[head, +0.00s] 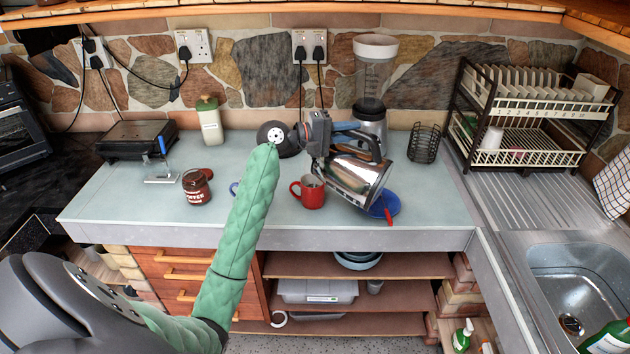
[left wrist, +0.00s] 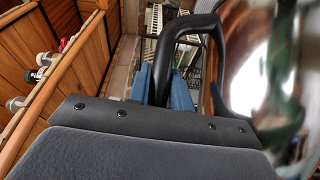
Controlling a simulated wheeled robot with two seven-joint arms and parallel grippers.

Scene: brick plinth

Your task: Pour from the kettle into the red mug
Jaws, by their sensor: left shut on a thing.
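The shiny steel kettle (head: 358,178) with a black handle hangs tilted above the counter, just to the right of and above the red mug (head: 312,194). The mug stands upright on the counter, and I cannot see any liquid stream. My left gripper (head: 345,132) is shut on the kettle's handle. In the left wrist view the black handle (left wrist: 178,40) passes between the blue fingers (left wrist: 163,88), and the kettle's body (left wrist: 250,75) shines blurred at the right. My right gripper is not in view.
A blue plate (head: 388,204) with a red-handled utensil lies under the kettle's right side. A coffee jar (head: 197,188), blender (head: 372,95), wire basket (head: 424,143) and dish rack (head: 515,150) stand around. The counter's front right is clear.

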